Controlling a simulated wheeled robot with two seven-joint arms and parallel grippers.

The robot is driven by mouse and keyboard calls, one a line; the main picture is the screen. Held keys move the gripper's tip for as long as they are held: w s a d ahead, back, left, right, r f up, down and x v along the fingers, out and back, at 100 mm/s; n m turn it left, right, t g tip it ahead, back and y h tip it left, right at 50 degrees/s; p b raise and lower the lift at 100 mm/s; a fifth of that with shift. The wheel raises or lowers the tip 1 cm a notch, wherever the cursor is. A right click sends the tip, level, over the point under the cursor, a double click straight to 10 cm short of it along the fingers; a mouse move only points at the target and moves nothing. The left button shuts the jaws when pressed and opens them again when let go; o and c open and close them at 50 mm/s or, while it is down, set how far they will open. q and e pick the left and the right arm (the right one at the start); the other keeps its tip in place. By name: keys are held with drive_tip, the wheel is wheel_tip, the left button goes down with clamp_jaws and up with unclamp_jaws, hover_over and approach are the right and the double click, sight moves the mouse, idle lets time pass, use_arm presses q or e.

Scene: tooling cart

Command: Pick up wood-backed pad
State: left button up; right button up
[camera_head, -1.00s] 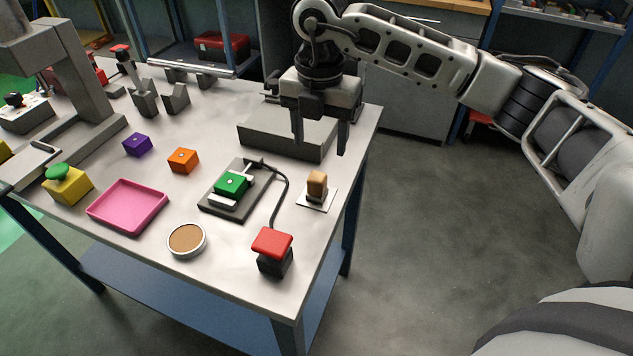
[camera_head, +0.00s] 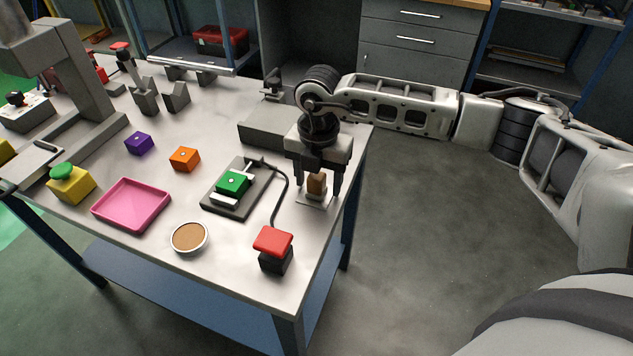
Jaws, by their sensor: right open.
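The wood-backed pad (camera_head: 316,184) shows as a small upright tan wooden block, on a pale square plate (camera_head: 311,201) near the right edge of the cart top. My right gripper (camera_head: 316,190) is directly above and around it, pointing down. Its two dark fingers are open, one on each side of the block. I cannot tell whether either finger touches it. The palm hides the space above the block. My left gripper is not in view.
A grey block (camera_head: 262,133) stands just behind my right gripper. A dark fixture (camera_head: 250,200) with a green block and a cable lies to the left. A red-topped button (camera_head: 273,242), a round tan-filled dish (camera_head: 189,238) and a pink tray (camera_head: 130,205) are nearer the front.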

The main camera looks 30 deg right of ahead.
drive_tip(key=c, duration=1.1)
drive_tip(key=shift+o, duration=0.2)
drive_tip(key=shift+r, duration=0.1)
drive_tip(key=shift+r, duration=0.25)
drive_tip(key=shift+r+b, duration=0.6)
drive_tip(key=shift+r, duration=0.35)
use_arm(q)
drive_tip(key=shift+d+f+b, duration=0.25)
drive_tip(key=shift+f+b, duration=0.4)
drive_tip(key=shift+b, duration=0.45)
use_arm(e)
drive_tip(key=s+a+r, duration=0.8)
drive_tip(key=a+r, duration=0.2)
drive_tip(key=a, duration=0.1)
drive_tip(key=shift+s+a+r, duration=0.15)
drive_tip(key=shift+a+r, duration=0.05)
drive_tip(key=shift+r, duration=0.05)
